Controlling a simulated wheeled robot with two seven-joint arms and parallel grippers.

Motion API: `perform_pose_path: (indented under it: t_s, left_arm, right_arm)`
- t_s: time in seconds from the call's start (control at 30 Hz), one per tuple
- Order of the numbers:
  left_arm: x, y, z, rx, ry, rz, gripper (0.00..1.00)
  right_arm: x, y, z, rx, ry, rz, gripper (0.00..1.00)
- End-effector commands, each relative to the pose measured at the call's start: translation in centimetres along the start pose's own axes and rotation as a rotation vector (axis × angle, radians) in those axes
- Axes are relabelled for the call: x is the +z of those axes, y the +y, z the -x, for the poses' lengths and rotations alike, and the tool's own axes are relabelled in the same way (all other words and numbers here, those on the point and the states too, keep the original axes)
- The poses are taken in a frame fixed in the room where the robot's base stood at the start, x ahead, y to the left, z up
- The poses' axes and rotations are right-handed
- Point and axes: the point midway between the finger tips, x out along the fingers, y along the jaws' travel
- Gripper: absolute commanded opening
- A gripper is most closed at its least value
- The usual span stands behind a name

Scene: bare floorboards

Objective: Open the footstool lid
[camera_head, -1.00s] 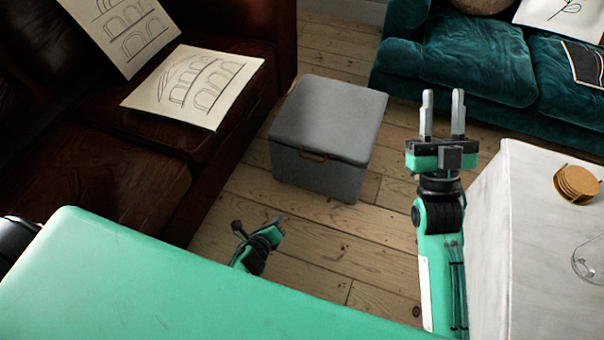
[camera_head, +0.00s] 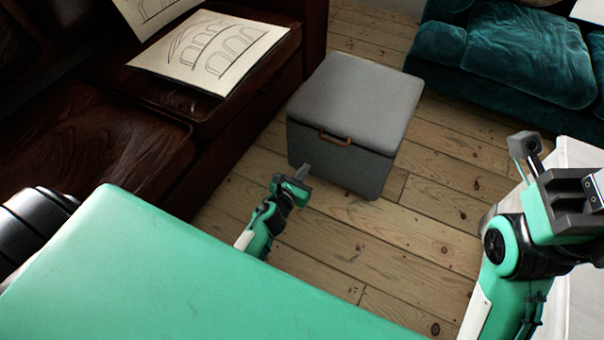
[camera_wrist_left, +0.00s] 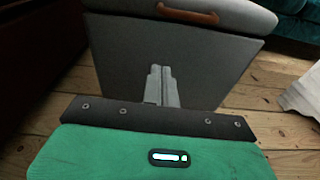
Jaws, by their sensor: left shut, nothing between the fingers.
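The grey footstool (camera_head: 335,165) stands on the floorboards with its padded lid (camera_head: 358,98) shut. A brown handle (camera_head: 335,137) sits at the lid's front edge; it also shows at the top of the left wrist view (camera_wrist_left: 187,13). My left gripper (camera_head: 306,170) is just in front of the footstool, below the handle. In the left wrist view its fingers (camera_wrist_left: 160,70) are together and empty, pointing at the front face below the handle. My right gripper (camera_head: 565,165) is at the right edge, partly cut off; its finger opening is unclear.
A dark brown leather sofa (camera_head: 85,165) stands on the left with a drawing (camera_head: 210,50) on its seat. A teal sofa (camera_head: 520,60) is at the back right. A pale table (camera_head: 575,155) is at the right, partly behind my right arm. Floorboards (camera_head: 420,225) right of the footstool are clear.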

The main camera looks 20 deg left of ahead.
Motion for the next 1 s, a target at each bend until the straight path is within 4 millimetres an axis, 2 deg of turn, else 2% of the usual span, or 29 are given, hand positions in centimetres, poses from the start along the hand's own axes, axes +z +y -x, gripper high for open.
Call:
perform_pose_path:
  t_s: [0.1, 0.37, 0.4, 0.6, 1.0]
  left_arm:
    - [-0.2, 0.1, -2.4, 0.0, -0.001, -0.001, 0.0]
    - [0.1, 0.1, -6.8, 0.0, -0.001, -0.001, 0.0]
    - [1.3, 0.1, -6.7, -0.001, -0.001, -0.003, 0.0]
    - [3.3, 0.1, -7.2, -0.001, -0.001, -0.002, 0.0]
    - [3.9, 0.0, -7.3, -0.001, 0.001, 0.002, 0.0]
  right_arm:
    - [0.0, -0.3, 0.1, -0.005, 0.009, -0.009, 0.36]
    - [-0.1, -1.0, -0.5, -0.019, 0.03, -0.026, 0.36]
    - [0.0, -0.9, -1.1, -0.019, 0.032, -0.025, 0.36]
    - [0.0, -0.3, -0.4, -0.002, 0.013, -0.012, 0.36]
    - [0.1, -0.1, 0.2, -0.002, -0.006, -0.003, 0.36]
